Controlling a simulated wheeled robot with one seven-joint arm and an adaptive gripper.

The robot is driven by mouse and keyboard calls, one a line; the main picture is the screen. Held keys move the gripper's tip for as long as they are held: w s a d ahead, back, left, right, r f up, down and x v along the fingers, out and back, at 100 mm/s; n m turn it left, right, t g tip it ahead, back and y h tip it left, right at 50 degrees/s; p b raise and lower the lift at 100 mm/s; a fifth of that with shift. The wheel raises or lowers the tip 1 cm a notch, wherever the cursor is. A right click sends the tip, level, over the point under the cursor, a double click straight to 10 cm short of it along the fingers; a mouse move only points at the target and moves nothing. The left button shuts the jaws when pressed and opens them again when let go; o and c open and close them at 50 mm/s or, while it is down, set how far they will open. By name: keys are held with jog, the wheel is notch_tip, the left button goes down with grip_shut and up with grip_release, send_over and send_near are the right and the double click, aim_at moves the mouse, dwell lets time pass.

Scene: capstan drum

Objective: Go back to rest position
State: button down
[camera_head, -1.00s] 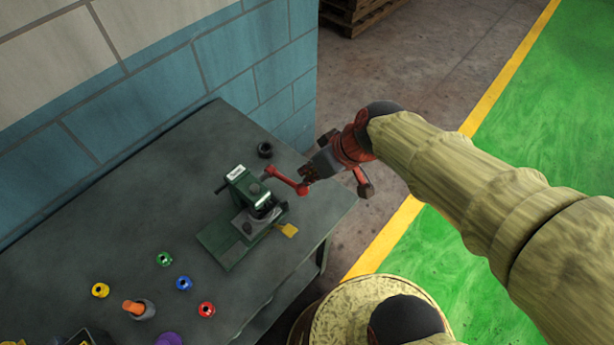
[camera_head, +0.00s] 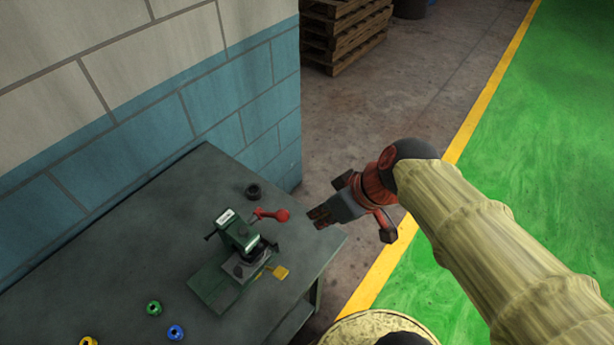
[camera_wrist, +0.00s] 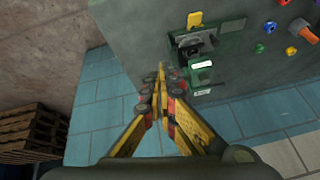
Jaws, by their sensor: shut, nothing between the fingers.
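My gripper (camera_head: 320,215) is shut and empty. In the head view it hangs over the right edge of the bench, right of the green capstan device (camera_head: 238,255) and apart from it. The device stands on the dark bench and has a red crank handle (camera_head: 272,214) at its upper right and a yellow tab (camera_head: 278,272) at its front. In the wrist view my gripper (camera_wrist: 160,72) shows its closed yellow and red fingers, with the green device (camera_wrist: 200,60) beyond and to the right of the tips.
A black ring (camera_head: 253,192) lies on the bench (camera_head: 130,255) behind the device. Green (camera_head: 153,308) and blue (camera_head: 175,332) knobs lie at the front left. A blue and white block wall (camera_head: 150,130) borders the bench. Pallets (camera_head: 345,30) stand at the back. Open floor lies to the right.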

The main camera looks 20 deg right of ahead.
jog(key=s+d+r+m+t+h, duration=0.1)
jog(key=s+d+r+m+h, duration=0.2)
jog(key=s+d+r+m, duration=0.1)
jog(key=shift+s+r+m+h, duration=0.3)
jog(key=shift+r+m, duration=0.1)
jog(key=shift+r, duration=0.3)
